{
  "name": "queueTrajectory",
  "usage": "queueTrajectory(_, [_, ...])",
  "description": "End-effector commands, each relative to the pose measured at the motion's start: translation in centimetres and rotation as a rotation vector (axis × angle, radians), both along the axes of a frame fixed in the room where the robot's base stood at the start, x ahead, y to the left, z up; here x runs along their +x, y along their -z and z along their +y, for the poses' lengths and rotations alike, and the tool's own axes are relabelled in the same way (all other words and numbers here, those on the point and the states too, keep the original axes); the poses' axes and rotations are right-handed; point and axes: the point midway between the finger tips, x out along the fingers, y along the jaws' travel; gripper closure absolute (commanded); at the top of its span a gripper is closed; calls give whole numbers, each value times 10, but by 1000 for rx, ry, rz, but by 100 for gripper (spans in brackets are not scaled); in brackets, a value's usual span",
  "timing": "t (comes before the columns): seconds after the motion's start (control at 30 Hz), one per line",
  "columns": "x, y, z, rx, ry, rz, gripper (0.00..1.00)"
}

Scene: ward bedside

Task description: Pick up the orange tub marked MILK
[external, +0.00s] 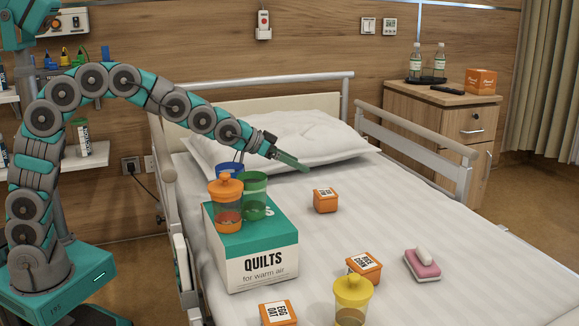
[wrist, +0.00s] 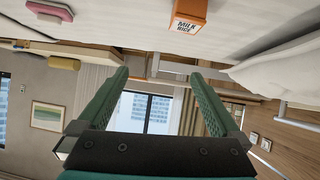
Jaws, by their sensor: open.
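An orange tub marked MILK RICE (wrist: 188,14) shows at the top of the wrist view. It appears to be the orange tub (external: 325,201) on the bed, below and right of my gripper in the external view, where its label is too small to read. Two more orange tubs stand nearer the front: one (external: 364,268) whose label seems to include CORN, and one (external: 278,314) marked EGG OAT. My gripper (external: 303,166) is open and empty above the bed near the pillow. Its fingers (wrist: 160,76) are apart in the wrist view, with the tub beyond them, not between them.
A QUILTS box (external: 262,265) on the bed's left side carries an orange-lidded jar (external: 227,207), a green cup (external: 254,198) and a blue cup (external: 229,169). A yellow-lidded jar (external: 352,300) and a pink and white item (external: 422,264) stand nearer the front. Bed around the MILK tub is clear.

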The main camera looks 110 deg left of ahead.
Motion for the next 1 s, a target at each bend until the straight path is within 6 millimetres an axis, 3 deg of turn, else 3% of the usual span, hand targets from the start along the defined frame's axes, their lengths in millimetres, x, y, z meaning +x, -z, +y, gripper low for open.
queueTrajectory(0.03, [5,20,14,19,1,-4,0])
queueTrajectory(0.2, [19,71,54,94,24,-36,0])
queueTrajectory(0.37, [26,102,73,139,49,-60,0])
queueTrajectory(1.0, [50,123,97,161,63,-78,0])
